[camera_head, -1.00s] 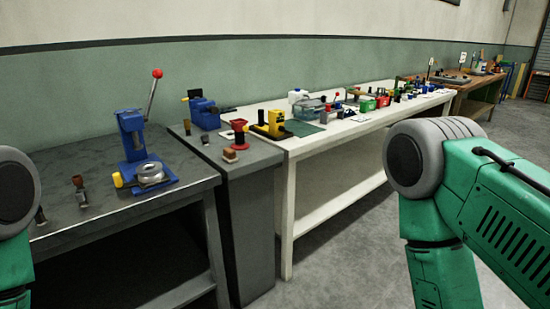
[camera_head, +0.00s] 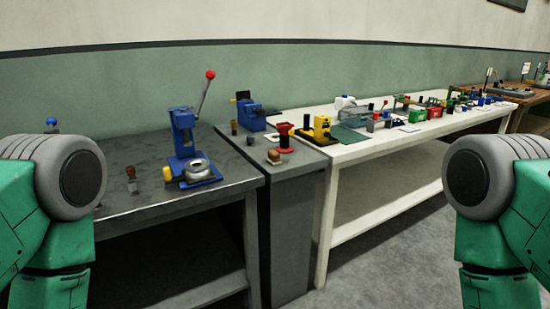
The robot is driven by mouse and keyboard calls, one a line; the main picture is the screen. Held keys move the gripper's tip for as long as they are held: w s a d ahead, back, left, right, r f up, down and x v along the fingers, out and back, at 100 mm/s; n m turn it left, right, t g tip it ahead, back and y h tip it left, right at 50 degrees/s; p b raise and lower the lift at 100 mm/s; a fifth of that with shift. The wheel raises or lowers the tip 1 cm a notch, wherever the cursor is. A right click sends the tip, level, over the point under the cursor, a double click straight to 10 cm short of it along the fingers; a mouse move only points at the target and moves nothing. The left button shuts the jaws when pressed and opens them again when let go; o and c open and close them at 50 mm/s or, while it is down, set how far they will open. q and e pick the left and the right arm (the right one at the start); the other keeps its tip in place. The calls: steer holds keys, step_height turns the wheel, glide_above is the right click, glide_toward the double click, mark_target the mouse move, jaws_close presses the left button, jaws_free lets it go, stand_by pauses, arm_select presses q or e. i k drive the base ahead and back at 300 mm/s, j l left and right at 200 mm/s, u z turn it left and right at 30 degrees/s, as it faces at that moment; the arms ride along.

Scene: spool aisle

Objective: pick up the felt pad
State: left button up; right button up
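I cannot pick out the felt pad for certain at this distance. A flat dark green sheet (camera_head: 346,134) lies on the near end of the white table, beside a yellow and black device (camera_head: 319,130). A small brown block (camera_head: 273,157) sits on the grey cabinet top near a red spool-like piece (camera_head: 285,137). Only upper parts of my two green arms show, at the left and right edges. Neither gripper is in view.
A dark metal bench (camera_head: 225,178) at left holds a blue lever press (camera_head: 188,150). A grey cabinet (camera_head: 285,215) stands between it and the long white table (camera_head: 365,155), which carries many small items. A wooden table (camera_head: 530,98) is beyond. Floor (camera_head: 410,255) at front right is clear.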

mark_target(273, 156)
steer(key=i+l, duration=0.3)
steer(key=i, duration=0.15)
steer(key=i+l, duration=0.6)
steer(key=i, duration=0.25)
